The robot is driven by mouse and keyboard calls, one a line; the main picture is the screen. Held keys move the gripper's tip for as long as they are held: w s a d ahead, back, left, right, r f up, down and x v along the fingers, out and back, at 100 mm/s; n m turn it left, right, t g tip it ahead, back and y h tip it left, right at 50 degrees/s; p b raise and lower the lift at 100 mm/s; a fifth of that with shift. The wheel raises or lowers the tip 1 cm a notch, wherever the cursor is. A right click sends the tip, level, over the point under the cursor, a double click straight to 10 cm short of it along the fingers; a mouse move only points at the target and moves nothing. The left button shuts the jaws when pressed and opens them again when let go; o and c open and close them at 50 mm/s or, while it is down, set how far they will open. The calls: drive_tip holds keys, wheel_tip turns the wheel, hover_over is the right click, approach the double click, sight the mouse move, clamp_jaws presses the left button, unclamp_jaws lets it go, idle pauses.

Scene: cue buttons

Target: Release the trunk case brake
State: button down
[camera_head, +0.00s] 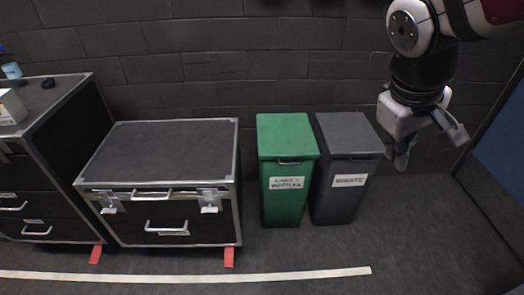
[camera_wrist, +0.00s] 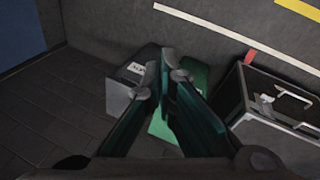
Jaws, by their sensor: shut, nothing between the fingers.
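The trunk case (camera_head: 160,150) is a low black box with silver edges and a closed grey lid, standing on the floor at centre left. Its front has two silver latches, a lid handle and a lower pull handle (camera_head: 166,227). Red tabs lie at its front foot, one at the right (camera_head: 229,257) and one at the left (camera_head: 96,254); I cannot tell whether either is the brake. The wrist view shows the case (camera_wrist: 275,125) at the right, with a red tab (camera_wrist: 250,56). My gripper (camera_head: 401,160) is shut and empty, high at the right, apart from the case.
A green bin (camera_head: 287,190) and a grey bin (camera_head: 345,190) stand right of the case. A taller black drawer case (camera_head: 45,160) stands at the left. A white line (camera_head: 190,275) crosses the floor in front. A blue panel (camera_head: 505,125) is at the far right. The floor at right is clear.

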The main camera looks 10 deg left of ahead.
drive_tip(key=w+a+f+n+t+h+b, duration=0.1)
drive_tip(key=w+a+f+n+b, duration=0.2)
drive_tip(key=w+a+f, duration=0.5)
drive_tip(key=w+a+f+n+t+h+b, duration=0.1)
drive_tip(key=w+a+f+n+h+b, duration=0.25)
drive_tip(key=f, duration=0.75)
drive_tip(key=w+a+f+n+t+y+b, duration=0.1)
drive_tip(key=w+a+f+n+b, duration=0.25)
drive_tip(key=w+a+f, duration=0.5)
drive_tip(key=a+f+n+t+b, duration=0.2)
drive_tip(key=a+f+n+b, duration=0.35)
drive_tip(key=f, duration=0.95)
drive_tip(key=s+a+f+n+t+b, duration=0.25)
drive_tip(key=a+f, duration=0.65)
drive_tip(key=f, duration=0.5)
drive_tip(key=s+a+f+n+y+b, duration=0.2)
drive_tip(key=s+f+n, duration=0.3)
drive_tip(key=f, duration=0.7)
drive_tip(key=s+a+f+n+t+y+b, duration=0.1)
drive_tip(key=s+f+n+y+b, duration=0.3)
drive_tip(key=f, duration=0.9)
drive_tip(key=s+a+f+n+t+y+b, duration=0.1)
drive_tip(key=s+a+f+n+y+b, duration=0.2)
drive_tip(key=f, duration=1)
drive_tip(key=s+n, duration=0.3)
drive_tip(key=s, duration=0.2)
drive_tip(key=shift+a, duration=0.35)
drive_tip(key=shift+t+y, duration=0.25)
